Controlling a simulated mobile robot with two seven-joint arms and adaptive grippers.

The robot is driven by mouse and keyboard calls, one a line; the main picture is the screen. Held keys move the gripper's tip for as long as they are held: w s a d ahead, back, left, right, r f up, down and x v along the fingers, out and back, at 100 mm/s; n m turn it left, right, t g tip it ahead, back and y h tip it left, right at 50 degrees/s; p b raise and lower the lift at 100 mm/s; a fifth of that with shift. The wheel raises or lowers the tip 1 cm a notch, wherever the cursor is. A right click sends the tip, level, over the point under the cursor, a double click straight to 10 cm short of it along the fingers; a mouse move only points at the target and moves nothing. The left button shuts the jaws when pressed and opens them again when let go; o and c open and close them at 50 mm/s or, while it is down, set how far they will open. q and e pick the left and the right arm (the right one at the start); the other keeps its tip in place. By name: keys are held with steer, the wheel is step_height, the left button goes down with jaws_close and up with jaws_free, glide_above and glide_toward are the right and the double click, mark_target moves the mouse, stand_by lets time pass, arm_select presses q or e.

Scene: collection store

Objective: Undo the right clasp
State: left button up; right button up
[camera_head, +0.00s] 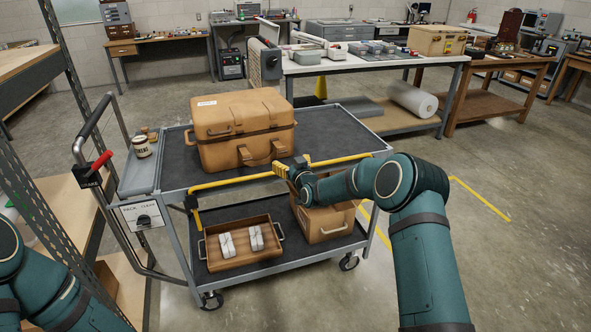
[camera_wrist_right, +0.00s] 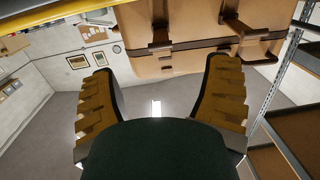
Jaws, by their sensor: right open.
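A tan case (camera_head: 240,115) with its lid down sits on the trolley's top deck. Its front carries a left clasp (camera_head: 245,154) and a right clasp (camera_head: 278,148), both brown. My right gripper (camera_head: 284,171) is open just in front of the case's right part, close to the right clasp and the yellow rail. The wrist view looks inverted; there the open fingers (camera_wrist_right: 162,70) have nothing between them, and the right clasp (camera_wrist_right: 160,38) appears beyond them, apart from the fingertips. Whether the clasps are fastened is too small to tell. My left gripper is out of view.
A yellow rail (camera_head: 230,180) runs along the trolley's near edge. A jar (camera_head: 141,146) stands on the trolley's left side tray. Below are a wooden tray (camera_head: 275,249) with pale blocks and a tan box (camera_head: 325,222). Metal shelving (camera_head: 40,200) stands at left; floor at right is free.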

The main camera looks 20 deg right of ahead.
steer(key=s, duration=0.4)
steer(key=shift+s+d+r, duration=0.1)
steer(key=shift+d+r, duration=0.05)
steer(key=shift+d, duration=0.05)
steer(key=s+a+f+m+g+y, duration=0.1)
steer(key=s+a+f+g, duration=0.3)
steer(key=s+f, duration=0.4)
steer(key=s+a+f+g+y, duration=0.1)
steer(key=s+a+f+g, duration=0.2)
steer(key=s+a+f, duration=0.35)
steer(key=s+a+f+g, duration=0.1)
steer(key=s+f+g, duration=0.3)
steer(key=s, duration=1)
steer(key=s+a+f+m+g, duration=0.1)
steer(key=s+f+g, duration=0.3)
steer(key=s, duration=1)
steer(key=shift+a+m+y, duration=0.3)
steer(key=shift+a, duration=0.05)
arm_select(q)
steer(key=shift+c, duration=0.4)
